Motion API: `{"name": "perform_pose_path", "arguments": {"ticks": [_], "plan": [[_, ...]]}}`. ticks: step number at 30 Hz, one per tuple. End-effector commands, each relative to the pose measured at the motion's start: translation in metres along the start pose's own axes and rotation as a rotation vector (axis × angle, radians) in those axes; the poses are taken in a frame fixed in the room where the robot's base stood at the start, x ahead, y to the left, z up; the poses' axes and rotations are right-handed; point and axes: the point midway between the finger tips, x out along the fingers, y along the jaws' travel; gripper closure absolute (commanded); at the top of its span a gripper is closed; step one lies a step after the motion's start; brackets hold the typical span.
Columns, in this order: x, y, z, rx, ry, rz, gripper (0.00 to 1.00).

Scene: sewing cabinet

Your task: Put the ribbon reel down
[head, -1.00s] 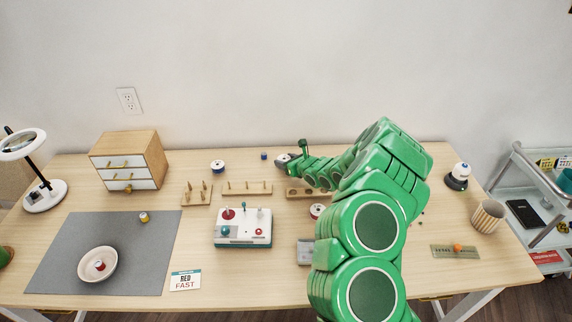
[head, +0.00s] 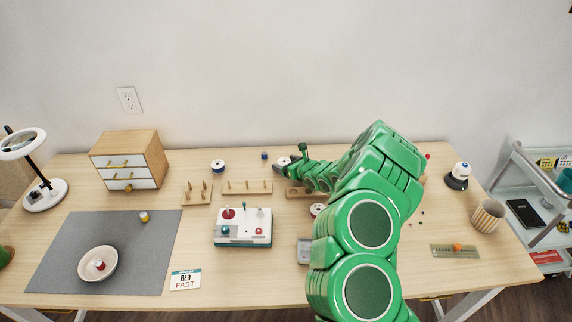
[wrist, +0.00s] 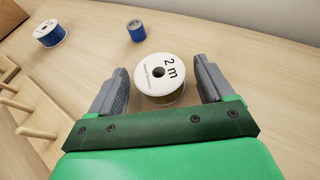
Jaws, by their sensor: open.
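The ribbon reel (wrist: 160,79) is a white-flanged spool marked "2 m". It stands flat on the table in the wrist view, between the two grey fingers of my gripper (wrist: 161,92). The fingers are open, with a gap on both sides of the reel. In the head view the reel (head: 283,160) shows at the back of the table, just beyond my gripper (head: 283,168).
A blue-wound reel (head: 217,166) and a small blue spool (head: 264,156) stand to the left at the back. Wooden peg racks (head: 247,187) lie in front of them. A control box (head: 243,228) is nearer the front. The table between the blue spool and the wall is clear.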

Motion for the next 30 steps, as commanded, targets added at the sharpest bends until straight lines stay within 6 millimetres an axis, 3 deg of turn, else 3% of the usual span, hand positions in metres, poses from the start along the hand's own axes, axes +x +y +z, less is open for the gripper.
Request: {"name": "perform_pose_path", "arguments": {"ticks": [8, 30], "plan": [[-0.009, -0.001, 0.002, 0.003, 0.001, -0.003, 0.19], [-0.092, -0.001, 0.003, 0.004, -0.002, -0.001, 0.19]]}}
